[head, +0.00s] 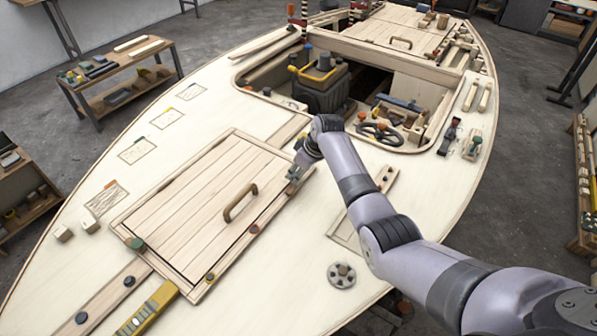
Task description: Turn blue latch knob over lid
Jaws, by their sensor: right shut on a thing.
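The plank lid (195,205) lies flat in its frame on the deck and has a brown arched handle (240,203). Small knobs sit on its frame: a green one (136,243), a yellow one (209,277) and a red-brown one (254,229). My right gripper (293,176) reaches down to the lid's right edge, near its far corner. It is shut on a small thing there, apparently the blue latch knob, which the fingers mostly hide. I cannot tell which way its latch points. My left gripper is out of view.
An open hatch (370,85) with a dark engine block (320,85) and a black wheel (380,133) lies beyond the lid. A round metal fitting (341,275) sits on the deck right of the lid. A yellow level (148,308) lies at the near left.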

